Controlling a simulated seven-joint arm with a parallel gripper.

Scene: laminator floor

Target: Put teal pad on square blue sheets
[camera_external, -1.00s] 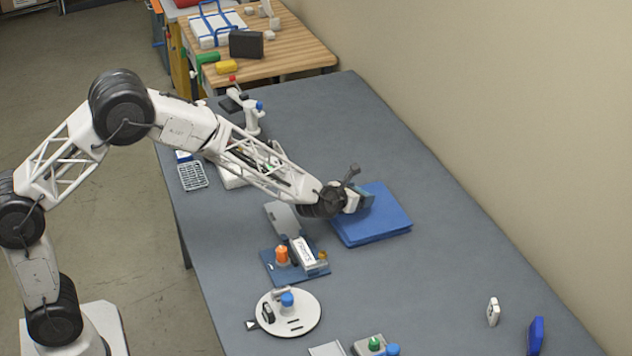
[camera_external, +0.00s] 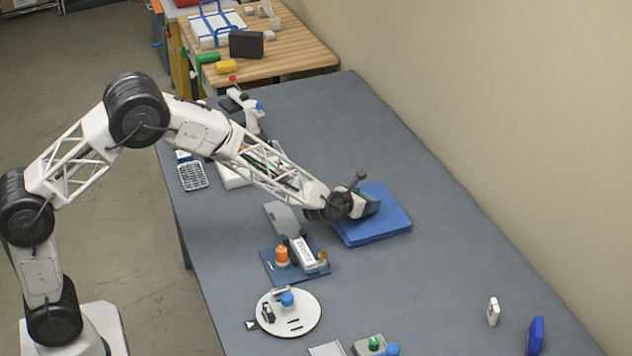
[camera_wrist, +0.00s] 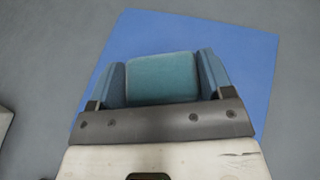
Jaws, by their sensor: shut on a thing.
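The square blue sheets (camera_external: 387,222) lie as a flat stack on the grey table, right of its middle. They also show behind my gripper in the wrist view (camera_wrist: 248,65). My gripper (camera_external: 370,205) is over the left part of the stack, its fingers tilted down toward it. In the wrist view my gripper (camera_wrist: 163,78) is shut on the teal pad (camera_wrist: 163,77), which sits between the two blue-grey fingers. The pad is over the sheets in that view; whether it touches them I cannot tell. In the external view the pad is mostly hidden by the fingers.
A blue board (camera_external: 283,272) with an orange knob stands left of the sheets. A white round plate (camera_external: 300,325) is nearer the front. A white block (camera_external: 493,312) and a blue block (camera_external: 536,335) stand at the right. The table behind the sheets is clear.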

